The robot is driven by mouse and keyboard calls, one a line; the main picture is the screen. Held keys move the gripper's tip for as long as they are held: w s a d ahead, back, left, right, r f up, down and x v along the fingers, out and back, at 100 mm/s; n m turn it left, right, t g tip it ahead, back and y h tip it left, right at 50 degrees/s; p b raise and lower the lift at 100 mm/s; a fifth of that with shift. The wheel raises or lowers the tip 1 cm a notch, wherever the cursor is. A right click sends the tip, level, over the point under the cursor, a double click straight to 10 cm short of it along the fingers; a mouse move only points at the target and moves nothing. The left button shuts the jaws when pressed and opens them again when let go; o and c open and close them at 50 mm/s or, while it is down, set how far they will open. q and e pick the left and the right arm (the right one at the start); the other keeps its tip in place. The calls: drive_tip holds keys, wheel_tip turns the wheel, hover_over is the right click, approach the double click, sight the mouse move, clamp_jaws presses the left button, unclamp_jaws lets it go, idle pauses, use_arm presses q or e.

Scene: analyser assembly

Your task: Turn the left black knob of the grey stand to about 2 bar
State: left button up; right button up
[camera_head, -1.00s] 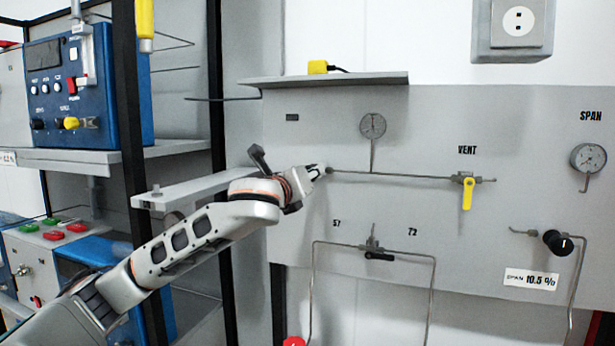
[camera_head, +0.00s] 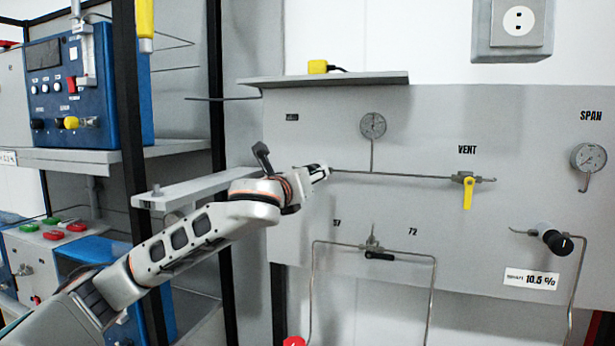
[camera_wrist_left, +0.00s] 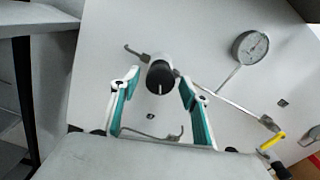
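The left black knob (camera_wrist_left: 160,78) shows in the left wrist view with a white pointer line on its face. In the head view my left gripper hides it. My left gripper (camera_wrist_left: 159,80) is open, its two green-lined fingers apart on either side of the knob, with gaps visible in the picture. I cannot tell how far its tips reach along the knob. In the head view the left gripper (camera_head: 318,173) points at the grey stand's panel (camera_head: 480,120). The round gauge (camera_head: 373,125) sits above the pipe; its reading is too small. My right gripper is not in view.
The yellow VENT handle (camera_head: 468,193) hangs down to the right. A black-handled valve (camera_head: 379,256) is below. Another black knob (camera_head: 558,242) and the SPAN gauge (camera_head: 588,158) are at far right. A dark post (camera_head: 218,150) and a shelf (camera_head: 185,188) stand near my left arm.

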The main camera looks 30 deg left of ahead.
use_arm(q)
drive_tip(key=v, duration=1.2)
drive_tip(key=shift+r, duration=0.1)
idle(0.4)
